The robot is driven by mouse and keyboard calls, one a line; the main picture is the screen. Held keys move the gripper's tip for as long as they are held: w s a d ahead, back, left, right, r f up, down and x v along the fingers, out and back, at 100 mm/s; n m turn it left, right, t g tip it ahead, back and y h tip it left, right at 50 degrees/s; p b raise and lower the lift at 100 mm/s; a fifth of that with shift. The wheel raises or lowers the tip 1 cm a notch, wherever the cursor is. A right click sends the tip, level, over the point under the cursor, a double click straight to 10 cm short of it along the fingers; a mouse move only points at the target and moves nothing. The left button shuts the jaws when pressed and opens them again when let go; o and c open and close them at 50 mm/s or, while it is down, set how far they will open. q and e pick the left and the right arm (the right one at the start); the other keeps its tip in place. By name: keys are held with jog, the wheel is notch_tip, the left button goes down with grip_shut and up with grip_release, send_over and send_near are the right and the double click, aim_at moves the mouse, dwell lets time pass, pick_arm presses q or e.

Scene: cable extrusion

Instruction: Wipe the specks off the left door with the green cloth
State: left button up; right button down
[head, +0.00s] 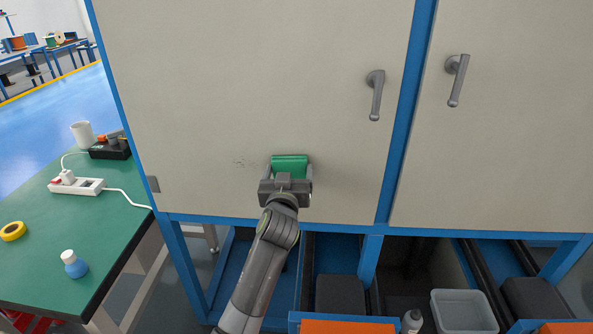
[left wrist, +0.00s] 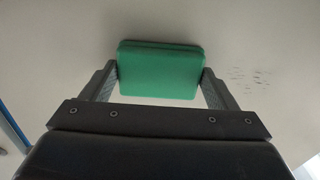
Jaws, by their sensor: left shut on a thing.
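The left door (head: 240,80) is a large cream panel with a grey handle (head: 376,95) near its right edge. A small patch of dark specks (head: 245,163) is on its lower part; the specks also show at the right in the left wrist view (left wrist: 248,77). My left gripper (head: 289,172) is shut on the green cloth (head: 290,165), a folded pad that shows between both fingers in the left wrist view (left wrist: 160,70). The cloth is at the door face, just right of the specks; I cannot tell whether it touches. My right gripper is out of view.
A green-topped table (head: 40,230) stands at the left with a power strip (head: 76,186), yellow tape (head: 13,231), a blue bottle (head: 74,264) and a white mug (head: 82,134). Blue frame posts border the door. A grey bin (head: 463,312) sits below right.

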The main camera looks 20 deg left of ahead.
pick_arm(q)
jog(key=shift+s+a+r+p, duration=0.1)
jog(key=shift+s+a+p, duration=0.25)
jog(key=shift+a, duration=1)
jog(key=shift+s+a+f+p, duration=0.1)
jog(key=shift+s+a+p, duration=0.25)
jog(key=shift+a, duration=1)
jog(key=shift+s+a+r+p, duration=0.1)
jog(key=shift+s+a+p, duration=0.25)
jog(key=shift+a, duration=1)
jog(key=shift+s+a, duration=0.2)
jog(key=shift+a, duration=0.85)
jog(key=shift+s+a, duration=0.2)
jog(key=shift+a, duration=0.8)
jog(key=shift+s+a+p, duration=0.15)
jog(key=shift+s+a, duration=0.05)
jog(key=shift+a, duration=0.7)
jog(key=shift+s+a+p, duration=0.15)
jog(key=shift+s+a, duration=0.05)
jog(key=shift+a, duration=0.65)
jog(key=shift+s+d+p, duration=0.15)
jog(key=shift+s+p, duration=0.2)
jog(key=shift+s, duration=0.25)
jog(key=p, duration=0.1)
send_near(228, 161)
jog(key=shift+w, duration=0.25)
